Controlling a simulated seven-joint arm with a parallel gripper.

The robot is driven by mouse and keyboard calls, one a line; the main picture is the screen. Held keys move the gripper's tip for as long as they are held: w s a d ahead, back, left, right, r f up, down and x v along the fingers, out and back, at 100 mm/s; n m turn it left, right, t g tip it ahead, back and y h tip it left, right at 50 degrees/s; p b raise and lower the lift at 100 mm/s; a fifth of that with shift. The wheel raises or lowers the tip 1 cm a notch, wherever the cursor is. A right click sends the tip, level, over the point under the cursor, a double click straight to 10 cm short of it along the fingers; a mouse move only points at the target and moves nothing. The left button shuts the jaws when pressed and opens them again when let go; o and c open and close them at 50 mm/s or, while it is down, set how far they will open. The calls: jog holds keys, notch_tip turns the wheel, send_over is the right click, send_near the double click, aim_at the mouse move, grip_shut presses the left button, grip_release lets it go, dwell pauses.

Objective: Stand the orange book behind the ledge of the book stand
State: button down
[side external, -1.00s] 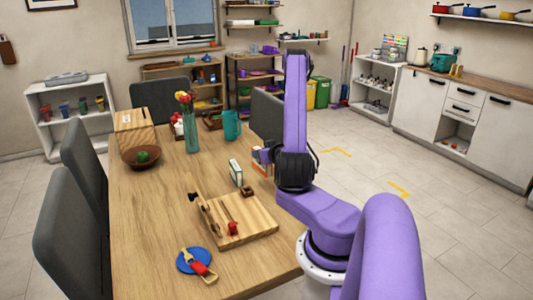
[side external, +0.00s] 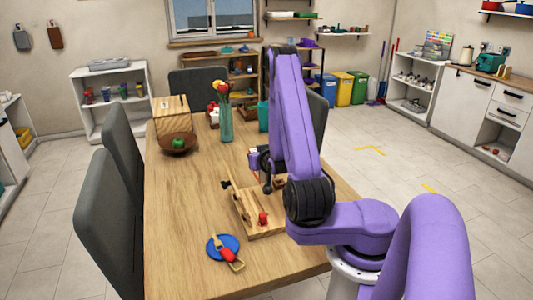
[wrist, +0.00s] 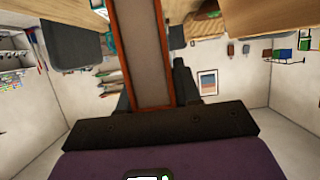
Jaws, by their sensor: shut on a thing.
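In the side view the book is mostly hidden or too small to make out clearly.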

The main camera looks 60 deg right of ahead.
aim_at(260, 176)
jog(key=shift+w+a+r, duration=0.1)
jog(key=shift+w+a, duration=0.1)
jog(key=shift+a, duration=1.6)
jog(key=shift+f, duration=4.8)
jog(key=shift+f, duration=0.65)
jog(key=c, duration=0.7)
grip_release()
jog(key=shift+r, duration=4.05)
